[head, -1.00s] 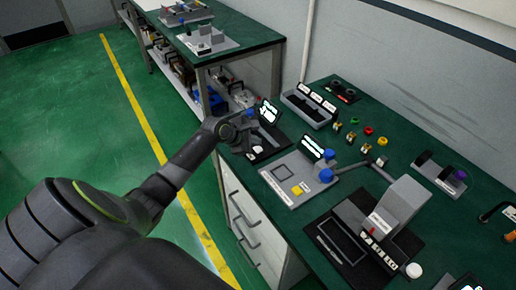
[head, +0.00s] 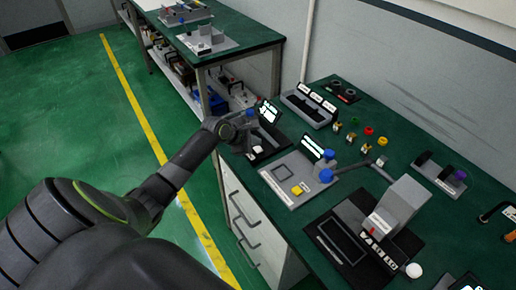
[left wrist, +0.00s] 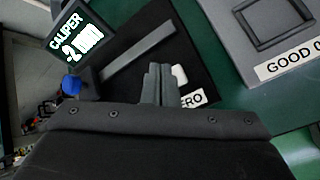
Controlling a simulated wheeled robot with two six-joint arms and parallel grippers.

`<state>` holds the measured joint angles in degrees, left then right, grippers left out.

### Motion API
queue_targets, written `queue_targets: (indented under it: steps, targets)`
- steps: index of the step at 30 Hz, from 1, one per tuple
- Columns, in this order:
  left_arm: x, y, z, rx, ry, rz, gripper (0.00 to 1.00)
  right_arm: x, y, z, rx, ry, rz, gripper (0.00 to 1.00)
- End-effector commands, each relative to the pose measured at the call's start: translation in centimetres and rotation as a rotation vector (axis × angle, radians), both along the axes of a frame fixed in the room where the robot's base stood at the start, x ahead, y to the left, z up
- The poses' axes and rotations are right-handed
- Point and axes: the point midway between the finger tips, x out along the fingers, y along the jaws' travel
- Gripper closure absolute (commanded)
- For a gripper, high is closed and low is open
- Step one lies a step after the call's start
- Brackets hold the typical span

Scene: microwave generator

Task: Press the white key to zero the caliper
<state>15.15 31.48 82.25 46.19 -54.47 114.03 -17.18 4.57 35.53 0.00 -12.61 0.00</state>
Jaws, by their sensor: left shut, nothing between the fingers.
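The caliper station has a black base (left wrist: 196,40) with a grey bar (left wrist: 138,54) and a tilted display (left wrist: 77,42) headed CALIPER, its number starting with 2 and hard to read. The display also shows in the head view (head: 268,112). The white key (left wrist: 180,75) sits beside a ZERO label (left wrist: 193,99); in the head view it shows as a small white patch (head: 258,149). My left gripper (left wrist: 159,70) is shut and empty, its tips just left of the key in the wrist view. I cannot tell whether they touch the base or key.
A grey panel with a yellow button (head: 298,190) stands right of the caliper, near a blue knob (head: 326,176). A grey machine (head: 393,207) and small coloured parts are farther right on the green bench. Another bench (head: 255,42) stands behind.

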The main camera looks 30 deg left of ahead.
Motion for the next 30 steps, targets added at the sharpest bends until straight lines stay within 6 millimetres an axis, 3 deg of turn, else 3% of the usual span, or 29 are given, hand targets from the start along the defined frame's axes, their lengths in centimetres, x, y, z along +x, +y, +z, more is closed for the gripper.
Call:
queue_targets:
  steps: [30]
  targets:
    - [-0.02,-0.01,-0.97,0.0,0.0,0.0,1.0,-0.05,-0.03,0.54,0.0,0.001,0.0,0.64]
